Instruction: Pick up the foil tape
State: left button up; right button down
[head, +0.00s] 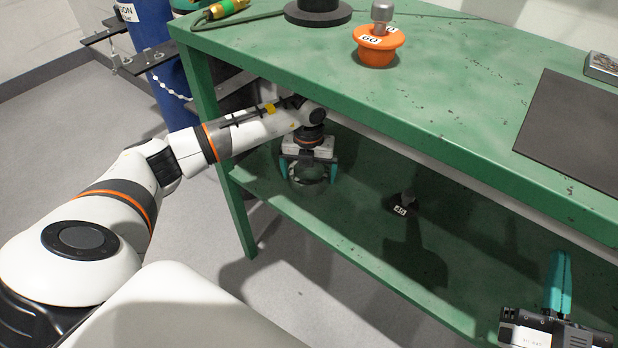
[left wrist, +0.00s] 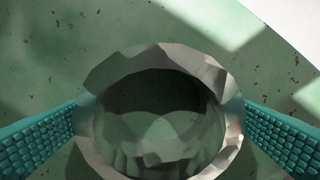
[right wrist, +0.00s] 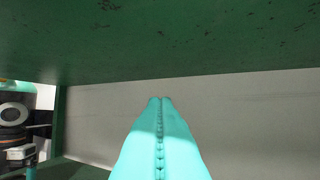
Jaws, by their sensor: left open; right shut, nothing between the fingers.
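The foil tape (head: 307,172) is a silvery ring on the lower shelf of the green bench, below my left gripper in the head view. My left gripper (head: 309,178) points down, open, with its teal fingers on either side of the roll. In the left wrist view the foil tape (left wrist: 160,56) shows as a faceted metallic ring between the two finger pads (left wrist: 160,125). Whether the pads touch it cannot be told. My right gripper (head: 560,255) is shut and empty at the lower right; its closed fingers (right wrist: 161,100) fill the middle of the right wrist view.
The green bench top (head: 470,120) lies over the shelf and my left forearm reaches in under its edge. A small black block with a label (head: 402,205) sits on the shelf to the right. An orange fixture (head: 378,54) and a dark plate (head: 575,130) are on top.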

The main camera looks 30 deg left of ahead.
pick_arm(q)
jog(key=shift+f, duration=0.6)
jog(key=c, duration=0.8)
jog(key=shift+r, duration=0.1)
jog(key=shift+c, duration=0.2)
